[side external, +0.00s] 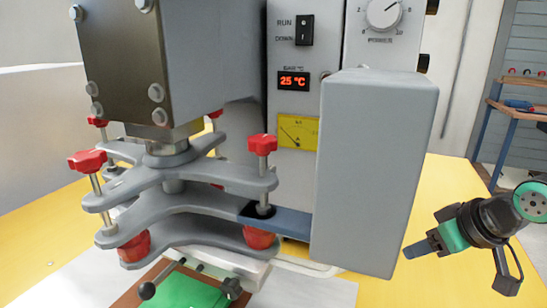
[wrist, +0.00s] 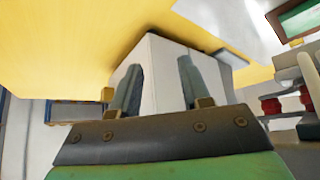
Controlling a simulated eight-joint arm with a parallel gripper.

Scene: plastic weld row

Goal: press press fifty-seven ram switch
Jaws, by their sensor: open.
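The press (side external: 185,60) stands at the left of the side view, with a grey head over stacked clamp plates with red knobs. On its light panel is a black rocker switch (side external: 304,30) marked RUN and DOWN. I see no number or "ram" label on it. My gripper (side external: 408,251) is at the lower right of the side view, apart from the panel, with the big grey box between them. In the wrist view my two fingers (wrist: 160,75) are spread with nothing held between them. The switch is not visible in the wrist view.
The tall grey box (side external: 370,170) juts out in front of the panel; a pale box (wrist: 155,55) lies beyond my fingers in the wrist view. The panel also has a red 25 °C display (side external: 293,81), a yellow gauge (side external: 298,133) and a dial (side external: 384,13). A green plate (side external: 185,291) lies below the clamps.

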